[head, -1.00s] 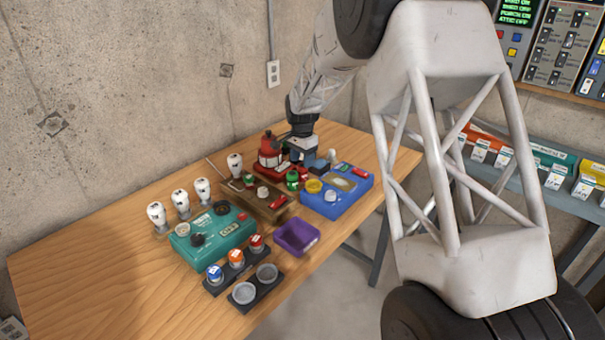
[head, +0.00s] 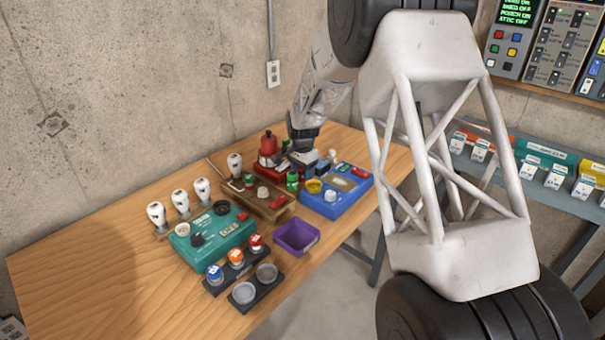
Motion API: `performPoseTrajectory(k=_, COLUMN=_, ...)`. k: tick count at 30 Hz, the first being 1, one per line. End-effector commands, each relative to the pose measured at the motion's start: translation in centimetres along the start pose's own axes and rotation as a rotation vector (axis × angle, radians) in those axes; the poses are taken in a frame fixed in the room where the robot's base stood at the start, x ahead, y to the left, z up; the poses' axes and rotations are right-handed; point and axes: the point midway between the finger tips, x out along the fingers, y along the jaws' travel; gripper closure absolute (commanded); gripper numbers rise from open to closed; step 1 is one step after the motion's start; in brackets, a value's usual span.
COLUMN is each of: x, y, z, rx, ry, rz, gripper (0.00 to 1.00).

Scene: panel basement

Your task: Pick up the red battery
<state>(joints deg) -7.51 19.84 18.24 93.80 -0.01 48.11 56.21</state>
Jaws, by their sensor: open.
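My gripper (head: 301,168) is open above the back of the wooden table, between a red lantern-like object (head: 269,145) and the blue box (head: 337,203). Its fingertips are small and partly lost among the objects. A small red piece (head: 277,202) lies on the brown wooden tray (head: 262,211), in front and to the left of my gripper. Another red piece (head: 360,172) is on the blue box. I cannot tell which red thing is the battery; it may be hidden near my gripper. A green cylinder (head: 292,181) stands just below my gripper.
A teal box (head: 222,238), several white bulbs (head: 157,214), a purple bin (head: 296,237) and a dark holder with grey cups (head: 244,292) crowd the table (head: 90,265). Its left part is clear. A concrete wall (head: 130,80) stands close behind.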

Motion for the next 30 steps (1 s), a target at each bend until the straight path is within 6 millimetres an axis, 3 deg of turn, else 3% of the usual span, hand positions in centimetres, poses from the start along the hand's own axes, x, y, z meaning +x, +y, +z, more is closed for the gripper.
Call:
performPoseTrajectory(k=7, x=0.0, y=0.0, z=0.0, rx=0.0, ry=0.0, rz=0.0, gripper=0.47)
performPoseTrajectory(k=15, x=0.0, y=0.0, z=0.0, rx=0.0, ry=0.0, rz=0.0, gripper=0.88)
performPoseTrajectory(k=23, x=-0.1, y=0.0, z=0.0, rx=0.0, ry=0.0, rz=0.0, gripper=0.88)
performPoseTrajectory(k=30, x=-1.5, y=0.0, z=0.0, rx=0.0, ry=0.001, rz=-0.001, gripper=0.88)
